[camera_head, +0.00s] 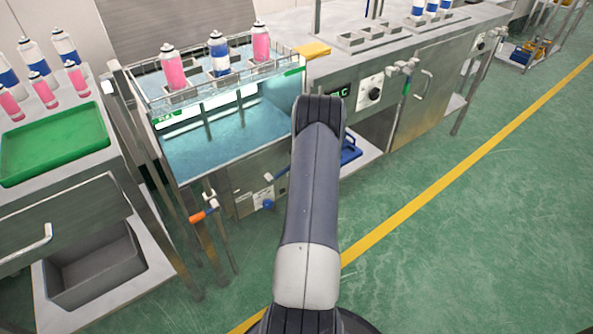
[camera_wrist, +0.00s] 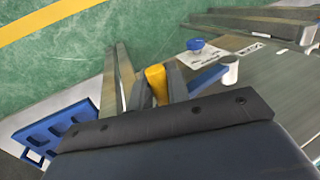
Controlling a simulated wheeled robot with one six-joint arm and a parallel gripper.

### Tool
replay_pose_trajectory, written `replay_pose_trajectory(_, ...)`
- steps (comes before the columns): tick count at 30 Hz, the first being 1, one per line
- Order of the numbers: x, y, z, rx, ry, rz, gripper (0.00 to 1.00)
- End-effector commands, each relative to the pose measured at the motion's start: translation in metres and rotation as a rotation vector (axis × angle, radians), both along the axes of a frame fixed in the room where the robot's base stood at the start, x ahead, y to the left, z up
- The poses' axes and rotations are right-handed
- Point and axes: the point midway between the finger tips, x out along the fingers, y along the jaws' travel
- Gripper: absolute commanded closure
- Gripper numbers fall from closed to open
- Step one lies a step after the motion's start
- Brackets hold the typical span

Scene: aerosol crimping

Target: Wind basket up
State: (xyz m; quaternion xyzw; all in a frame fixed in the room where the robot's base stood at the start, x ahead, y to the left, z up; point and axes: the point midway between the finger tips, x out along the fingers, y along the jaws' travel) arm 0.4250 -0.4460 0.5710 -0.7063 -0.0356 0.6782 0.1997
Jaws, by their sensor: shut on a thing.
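The wire basket (camera_head: 150,99) sits raised at the top of the glass-fronted water bath (camera_head: 225,138) in the head view. It carries two pink cans (camera_head: 172,67) (camera_head: 261,42) and one blue-and-white can (camera_head: 218,53), all upright. In the wrist view my gripper (camera_wrist: 156,82) is shut on a yellow cylindrical grip (camera_wrist: 156,86), which stands between its fingers. What the grip joins to is hidden. In the head view my arm hides the gripper and the grip.
A blue slotted tray (camera_wrist: 52,133) lies at the left of the wrist view. A blue lever (camera_wrist: 207,79) and a blue knob (camera_wrist: 195,44) are close by the gripper. A green tray (camera_head: 55,142) is on the left bench.

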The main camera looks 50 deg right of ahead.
Motion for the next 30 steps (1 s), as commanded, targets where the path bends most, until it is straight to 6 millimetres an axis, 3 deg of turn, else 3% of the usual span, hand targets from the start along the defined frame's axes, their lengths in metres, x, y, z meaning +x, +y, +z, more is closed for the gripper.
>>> replay_pose_trajectory(9,-0.002,-0.006,-0.02,-0.003,0.003,0.0,1.0)
replay_pose_trajectory(29,-0.002,-0.006,-0.024,-0.004,0.001,-0.001,1.0)
replay_pose_trajectory(30,-0.002,-0.006,-0.024,-0.004,0.002,-0.002,0.81)
